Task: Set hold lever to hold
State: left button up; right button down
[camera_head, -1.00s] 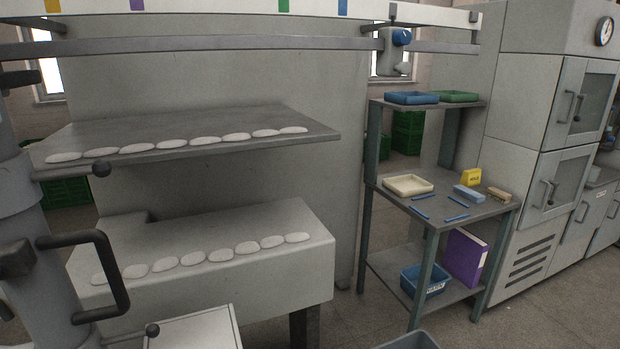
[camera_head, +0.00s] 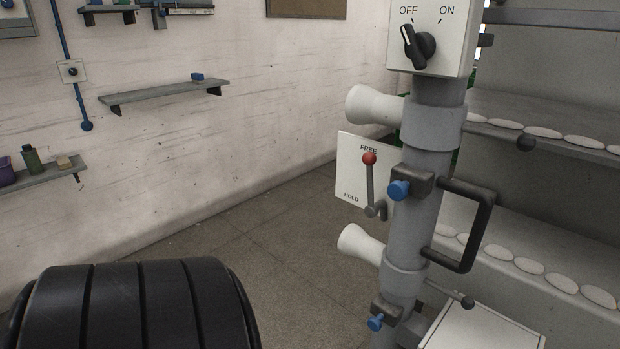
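The hold lever (camera_head: 371,188) is a grey rod with a red ball knob, mounted in front of a white plate (camera_head: 350,178) on the left side of a grey column. The plate reads FREE at the top and HOLD at the bottom. The lever points up, with its red knob beside FREE. Its pivot is low on the plate, near the right edge. Neither of my grippers is in the view.
The grey column (camera_head: 415,215) carries an OFF/ON switch box (camera_head: 432,38), white cones (camera_head: 374,105), blue knobs and a dark handle (camera_head: 478,225). A black ribbed object (camera_head: 140,310) fills the lower left. The floor (camera_head: 255,245) between wall and column is clear.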

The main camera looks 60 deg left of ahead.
aim_at(371, 211)
jog(key=j+u, duration=0.1)
jog(key=u, duration=1.45)
jog(key=k+j, duration=0.05)
